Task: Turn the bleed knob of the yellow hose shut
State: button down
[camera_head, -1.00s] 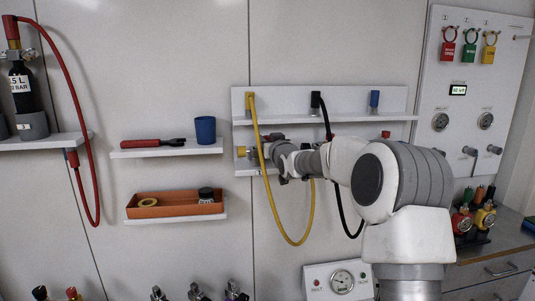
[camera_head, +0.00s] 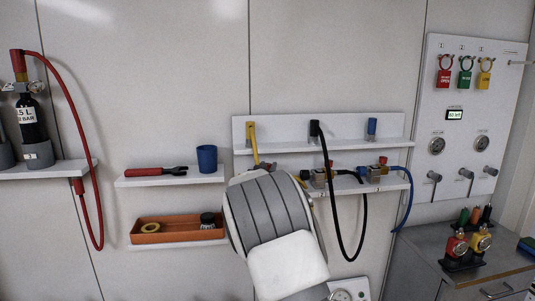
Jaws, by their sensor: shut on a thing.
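The yellow hose (camera_head: 254,146) hangs from the upper rail of the white wall panel (camera_head: 390,127). My arm's large grey and white link fills the lower middle of the picture. My gripper is hidden behind it, and I cannot see what its jaws hold.
To the right, a black hose (camera_head: 328,165) and a blue hose (camera_head: 410,190) join fittings on the lower shelf. A blue cup (camera_head: 206,158), a red-handled tool (camera_head: 150,172) and an orange tray (camera_head: 150,239) are left. A grey cabinet (camera_head: 420,245) stands right.

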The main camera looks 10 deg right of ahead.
jog(key=shift+r+m+g+h+p, duration=0.15)
jog(key=shift+m+g+h+p, duration=0.35)
jog(key=shift+p, duration=0.95)
jog(key=shift+r+m+g+h+p, duration=0.2)
jog(key=shift+m+h+p, duration=0.3)
jog(key=shift+h+p, duration=0.7)
jog(key=m+g+h+p, duration=0.1)
jog(key=p, duration=0.1)
jog(key=m+g+h+p, duration=0.1)
jog(key=p, duration=0.1)
jog(key=shift+f+p, duration=0.25)
jog(key=shift+p, duration=0.05)
jog(key=shift+f+m+g+h+p, duration=0.15)
jog(key=shift+m+g+h+p, duration=0.25)
jog(key=shift+m+h+p, duration=0.15)
jog(key=c, duration=0.6)
grip_release()
jog(key=shift+o, duration=0.2)
jog(key=b+v, duration=0.3)
jog(key=v, duration=1.4)
jog(key=shift+a+b, duration=0.15)
jog(key=shift+b, duration=0.15)
